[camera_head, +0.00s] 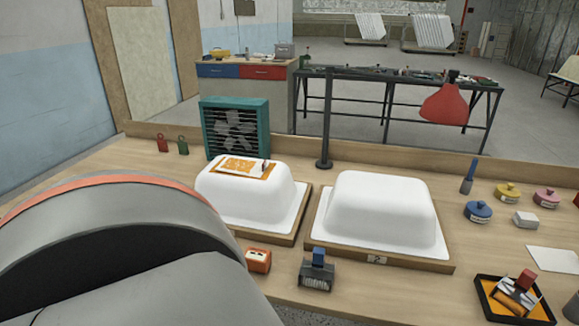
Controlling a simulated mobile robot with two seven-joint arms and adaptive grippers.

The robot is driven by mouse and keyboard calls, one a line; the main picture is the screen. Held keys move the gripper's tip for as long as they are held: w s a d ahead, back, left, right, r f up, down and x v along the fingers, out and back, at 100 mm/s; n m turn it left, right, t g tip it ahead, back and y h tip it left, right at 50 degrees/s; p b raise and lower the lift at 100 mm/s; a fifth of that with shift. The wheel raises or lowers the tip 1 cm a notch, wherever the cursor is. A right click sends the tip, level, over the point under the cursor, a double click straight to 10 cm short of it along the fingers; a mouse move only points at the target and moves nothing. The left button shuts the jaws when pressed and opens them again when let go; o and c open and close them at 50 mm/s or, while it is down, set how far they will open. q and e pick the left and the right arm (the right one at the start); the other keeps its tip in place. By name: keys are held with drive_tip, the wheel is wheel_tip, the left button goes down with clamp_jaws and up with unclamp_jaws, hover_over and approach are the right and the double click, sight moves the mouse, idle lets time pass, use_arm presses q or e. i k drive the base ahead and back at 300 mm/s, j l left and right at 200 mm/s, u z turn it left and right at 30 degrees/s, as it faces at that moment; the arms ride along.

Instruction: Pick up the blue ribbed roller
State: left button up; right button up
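The ribbed roller (317,272) stands on the wooden workbench in front of the gap between two white bathtub shells. It has a blue block handle on top and a dark grey ribbed lower part. It is upright and nothing touches it. A large grey link of my own arm fills the lower left of the view and ends a little left of the roller. Neither of my grippers shows in this view.
The left shell (230,198) carries an orange and white patch; the right shell (375,210) is bare. An orange box (258,261) sits left of the roller. A black tray (489,312) with a red-handled tool lies at right. A dark post (326,120) rises behind.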

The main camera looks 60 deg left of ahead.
sight(316, 273)
drive_tip(key=k+u, duration=0.15)
drive_tip(key=u, duration=1.3)
